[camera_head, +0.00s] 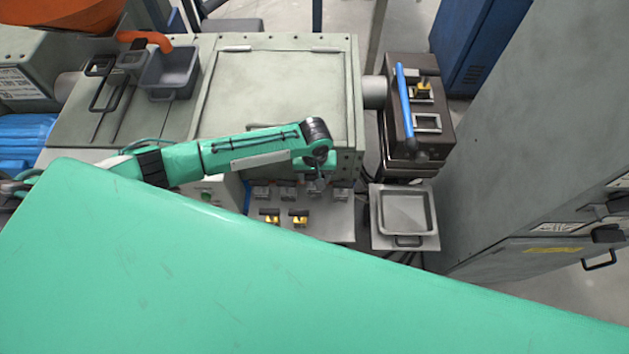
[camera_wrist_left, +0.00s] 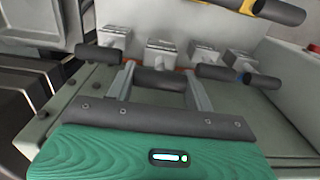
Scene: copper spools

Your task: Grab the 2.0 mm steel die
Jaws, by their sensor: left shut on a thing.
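Several grey steel dies with dark round handles stand in a row on the grey shelf (camera_head: 330,225) below the machine in the head view. My left gripper (camera_head: 318,184) is over the second die from the right. In the left wrist view, my left gripper (camera_wrist_left: 160,79) is shut on the dark handle of that steel die (camera_wrist_left: 168,54), second from the left there. The neighbouring steel dies (camera_wrist_left: 113,38) stand close on both sides. I cannot read any size marks, so the 2.0 mm die cannot be told by label. My right gripper is not in view.
Two yellow-and-black pieces (camera_head: 299,219) sit on the shelf's front part. A metal tray (camera_head: 437,213) stands to the right, with a dark unit with a blue lever (camera_head: 404,95) behind it. A grey cabinet (camera_head: 520,140) closes off the right side.

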